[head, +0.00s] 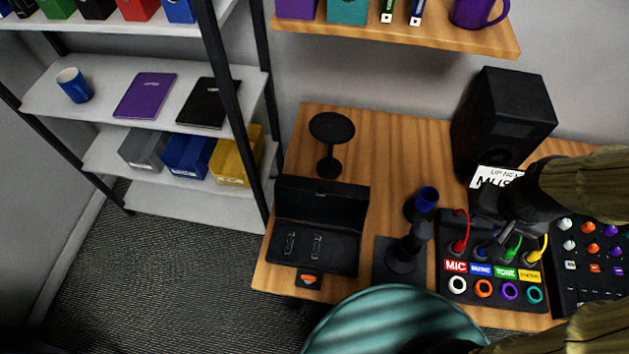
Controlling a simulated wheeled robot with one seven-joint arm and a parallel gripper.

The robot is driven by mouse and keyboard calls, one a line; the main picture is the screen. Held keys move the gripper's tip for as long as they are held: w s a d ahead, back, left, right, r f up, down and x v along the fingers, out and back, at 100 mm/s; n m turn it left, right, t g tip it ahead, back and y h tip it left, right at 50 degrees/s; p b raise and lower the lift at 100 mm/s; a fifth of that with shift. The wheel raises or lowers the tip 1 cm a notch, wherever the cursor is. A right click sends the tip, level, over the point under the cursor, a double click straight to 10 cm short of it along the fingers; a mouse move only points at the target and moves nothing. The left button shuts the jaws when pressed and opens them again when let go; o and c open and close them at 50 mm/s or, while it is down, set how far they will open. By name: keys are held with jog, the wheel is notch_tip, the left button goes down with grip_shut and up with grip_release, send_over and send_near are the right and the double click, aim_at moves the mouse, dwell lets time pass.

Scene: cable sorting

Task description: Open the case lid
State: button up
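The black case (268,243) sits on the left part of the wooden desk. Its lid (322,192) stands up along the back edge, so the dark inside shows. Two small metallic pieces (290,243) and (316,246) lie in it. A small black part with an orange-red mark (308,280) is at the case's front edge. My gripper (488,222) is dark, well right of the case, over the back of the cable panel. It is apart from the case. Its fingers blend with the dark panel and cables, so I cannot tell whether they are open.
The cable panel (481,268) has red, blue, green and yellow plugs. A round black stand (331,130) is behind the case. A speaker (503,120) and teal chair (395,320) are nearby.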

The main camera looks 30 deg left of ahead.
jog(key=w+a+f+m+g+y+b, duration=0.3)
jog(key=w+a+f+m, duration=0.3)
jog(key=a+f+m, duration=0.2)
jog(key=w+a+f+m+g+y+b, duration=0.3)
jog(key=w+a+f+m+g+y, duration=0.3)
jog(key=m, duration=0.5)
jog(key=w+a+f+m+g+y+b, duration=0.4)
jog(key=w+a+f+m+g, duration=0.1)
jog(key=a+f+m, duration=0.4)
jog(key=shift+w+a+f+y, duration=0.15)
jog(key=shift+w+a+f, duration=0.2)
jog(key=shift+f, duration=0.1)
jog(key=shift+w+a+f+y, duration=0.2)
jog(key=shift+w+f, duration=0.1)
jog(key=shift+f, duration=0.15)
jog(key=shift+w+f+m+g+y, duration=0.15)
jog(key=shift+m+g+y, duration=0.15)
jog(key=shift+m, duration=0.3)
jog(key=shift+a, duration=0.1)
